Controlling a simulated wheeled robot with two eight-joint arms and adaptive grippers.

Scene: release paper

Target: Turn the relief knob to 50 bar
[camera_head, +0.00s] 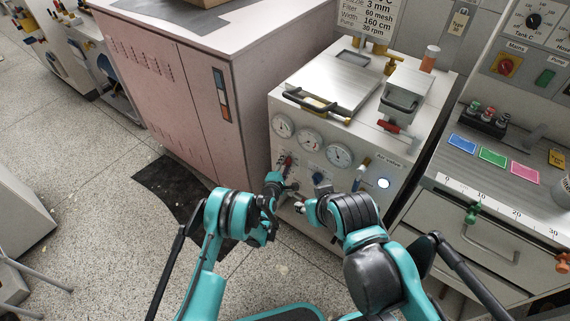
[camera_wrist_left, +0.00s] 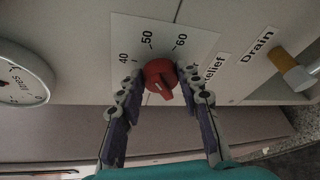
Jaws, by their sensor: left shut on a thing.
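The red relief knob (camera_wrist_left: 160,76) sits on a white scale plate (camera_wrist_left: 131,29) marked 40, 50 and 60, with the word "relief" beside it, in the left wrist view. A pale pointer mark shows on the knob; which number it lines up with is unclear. My left gripper (camera_wrist_left: 162,88) has one finger on each side of the knob and is shut on it. In the head view my left gripper (camera_head: 275,184) is at the lower front of the white machine (camera_head: 300,105). My right gripper (camera_head: 301,208) is just right of it, small and partly hidden by its arm.
A drain handle (camera_wrist_left: 290,68) is right of the knob. A pink cabinet (camera_head: 190,90) stands left of the machine, a drawer bench (camera_head: 480,235) right.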

